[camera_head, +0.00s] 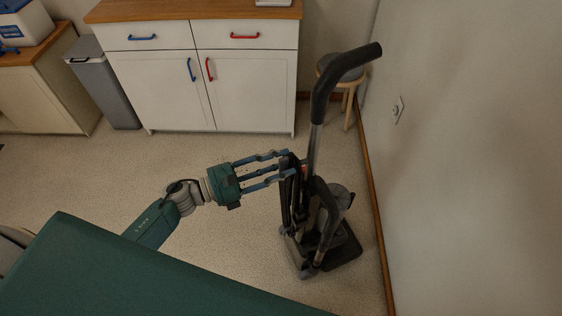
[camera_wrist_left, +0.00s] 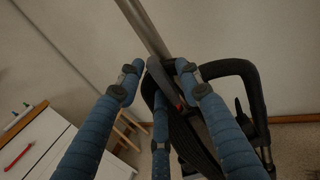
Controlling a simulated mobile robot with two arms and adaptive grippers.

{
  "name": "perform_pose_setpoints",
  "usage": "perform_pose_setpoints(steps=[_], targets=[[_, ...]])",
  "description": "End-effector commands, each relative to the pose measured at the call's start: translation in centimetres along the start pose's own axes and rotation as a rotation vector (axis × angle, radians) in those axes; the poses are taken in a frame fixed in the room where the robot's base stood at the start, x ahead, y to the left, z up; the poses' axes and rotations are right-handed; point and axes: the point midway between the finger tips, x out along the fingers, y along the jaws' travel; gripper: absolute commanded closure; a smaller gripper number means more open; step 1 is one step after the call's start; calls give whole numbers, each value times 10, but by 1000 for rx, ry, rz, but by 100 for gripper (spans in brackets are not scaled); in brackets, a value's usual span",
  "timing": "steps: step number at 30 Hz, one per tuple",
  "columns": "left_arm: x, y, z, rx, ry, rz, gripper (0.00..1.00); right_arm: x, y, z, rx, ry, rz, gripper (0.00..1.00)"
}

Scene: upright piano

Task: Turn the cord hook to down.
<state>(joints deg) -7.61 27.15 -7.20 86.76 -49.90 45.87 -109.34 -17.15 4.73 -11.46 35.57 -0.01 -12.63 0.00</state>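The upright vacuum cleaner (camera_head: 325,215) stands near the right wall, its grey pole and black handle (camera_head: 330,85) leaning up and to the right. My left gripper (camera_head: 288,163) reaches its upper body from the left, just below the bare pole. In the left wrist view, the blue fingers (camera_wrist_left: 158,70) are spread, with a black piece (camera_wrist_left: 157,75) at the pole's base between their tips. This may be the cord hook; its direction is unclear. I cannot tell whether the fingers touch it. Dark cord-like strands (camera_wrist_left: 187,140) hang below. My right gripper is out of view.
A white cabinet (camera_head: 205,85) with red and blue handles stands behind. A round stool (camera_head: 349,80) is behind the vacuum, and a grey bin (camera_head: 103,85) is at the left. The wall (camera_head: 470,170) is close on the right. The floor before the cabinet is clear.

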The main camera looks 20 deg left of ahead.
Motion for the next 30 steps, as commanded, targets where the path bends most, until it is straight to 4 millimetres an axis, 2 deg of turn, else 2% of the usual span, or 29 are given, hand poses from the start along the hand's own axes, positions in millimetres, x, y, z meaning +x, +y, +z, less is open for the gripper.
perform_pose_setpoints(steps=[9,14,15,23,30], targets=[[3,0,0,-1,0,0,67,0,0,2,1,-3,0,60],[3,0,0,-1,0,0,98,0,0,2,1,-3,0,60],[3,0,0,-1,-1,0,100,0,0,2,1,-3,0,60],[3,-1,0,-12,-2,-2,100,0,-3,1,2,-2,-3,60],[3,0,-1,-101,-2,-3,100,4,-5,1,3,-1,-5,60]])
